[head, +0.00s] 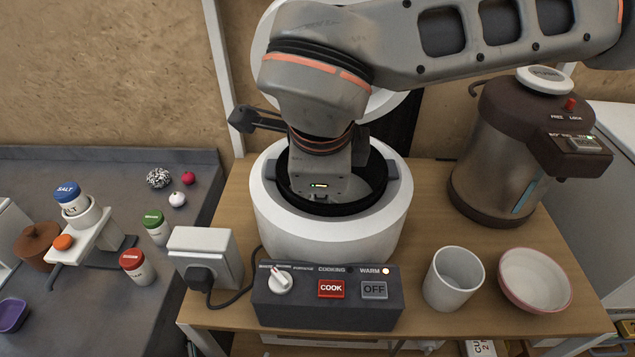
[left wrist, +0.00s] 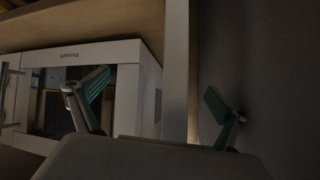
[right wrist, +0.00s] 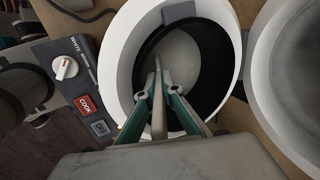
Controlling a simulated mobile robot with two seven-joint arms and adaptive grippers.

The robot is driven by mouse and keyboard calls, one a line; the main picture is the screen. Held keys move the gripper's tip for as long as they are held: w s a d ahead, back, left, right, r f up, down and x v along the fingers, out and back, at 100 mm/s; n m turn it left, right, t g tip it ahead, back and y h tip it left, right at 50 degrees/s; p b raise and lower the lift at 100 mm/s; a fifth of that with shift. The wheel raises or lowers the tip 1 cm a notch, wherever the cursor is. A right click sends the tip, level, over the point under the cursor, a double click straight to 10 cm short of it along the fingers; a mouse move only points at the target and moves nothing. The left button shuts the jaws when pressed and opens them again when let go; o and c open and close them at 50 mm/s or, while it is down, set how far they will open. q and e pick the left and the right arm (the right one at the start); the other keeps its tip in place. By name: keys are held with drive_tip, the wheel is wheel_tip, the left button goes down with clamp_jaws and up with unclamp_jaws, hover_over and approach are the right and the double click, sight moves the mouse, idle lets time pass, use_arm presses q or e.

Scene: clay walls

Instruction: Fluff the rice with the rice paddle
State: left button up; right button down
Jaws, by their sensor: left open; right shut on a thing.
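The white rice cooker (head: 275,220) stands on the wooden table with its lid raised behind it and a black inner pot (head: 345,208) inside. My right gripper (right wrist: 157,88) points down into the cooker's opening. It is shut on a thin pale thing, apparently the rice paddle (right wrist: 158,105), seen edge-on. In the head view my right arm hides the paddle and much of the pot. The pot's floor looks pale grey; I cannot make out rice grains. My left gripper (left wrist: 152,108) is open and empty, low beside a white appliance; it is not in the head view.
A control box (head: 328,300) with COOK and OFF buttons stands in front of the cooker. A white cup (head: 453,280), a bowl (head: 535,280) and a large dispenser (head: 495,150) are to the right. A socket box (head: 205,255) and spice jars (head: 137,266) are to the left.

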drive_tip(key=d, duration=0.1)
drive_tip(key=w+d, duration=0.1)
drive_tip(key=d, duration=0.1)
drive_tip(key=w+d, duration=0.1)
drive_tip(key=shift+w+d+f, duration=0.1)
drive_tip(key=shift+w+d, duration=0.1)
idle(0.4)
wheel_tip(320, 180, up, 16)
drive_tip(key=p, duration=0.9)
drive_tip(key=shift+r, duration=0.25)
idle(0.4)
idle(0.6)
